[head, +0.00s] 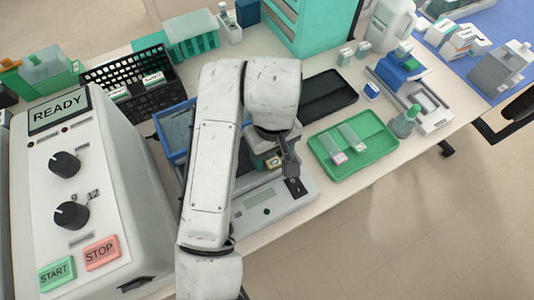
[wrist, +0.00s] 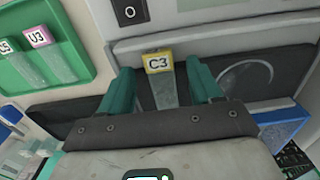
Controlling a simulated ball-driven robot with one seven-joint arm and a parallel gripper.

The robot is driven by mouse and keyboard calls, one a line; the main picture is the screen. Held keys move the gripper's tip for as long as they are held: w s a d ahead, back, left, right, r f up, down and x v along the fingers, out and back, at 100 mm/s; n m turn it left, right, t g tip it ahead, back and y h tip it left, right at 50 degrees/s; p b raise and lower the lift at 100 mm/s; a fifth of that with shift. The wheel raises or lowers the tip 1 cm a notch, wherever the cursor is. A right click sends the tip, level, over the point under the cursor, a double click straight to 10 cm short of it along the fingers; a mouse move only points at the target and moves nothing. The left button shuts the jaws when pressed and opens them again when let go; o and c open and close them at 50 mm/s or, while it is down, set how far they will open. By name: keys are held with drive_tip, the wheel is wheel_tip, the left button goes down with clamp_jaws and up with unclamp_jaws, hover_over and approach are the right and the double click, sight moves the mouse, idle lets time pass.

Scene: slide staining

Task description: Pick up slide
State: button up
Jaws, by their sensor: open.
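A glass slide with a yellow end label reading C3 (wrist: 160,65) shows in the wrist view, lying on a dark surface of a grey device. My gripper (wrist: 160,82) has green fingers, one on each side of the slide, apart, with a gap on both sides. The gripper is open and holds nothing. The slide's near end is hidden by the gripper body, and the fingers are mostly hidden in the head view.
A green tray (head: 371,165) to the right holds two other slides, one pink-labelled U3 (wrist: 38,37). The grey device (head: 300,203) has a small display and switch. A black tray (head: 345,102) lies behind. A control box (head: 120,190) reading READY stands left.

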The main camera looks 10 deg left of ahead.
drive_tip(key=c, duration=1.1)
drive_tip(key=shift+c, duration=0.2)
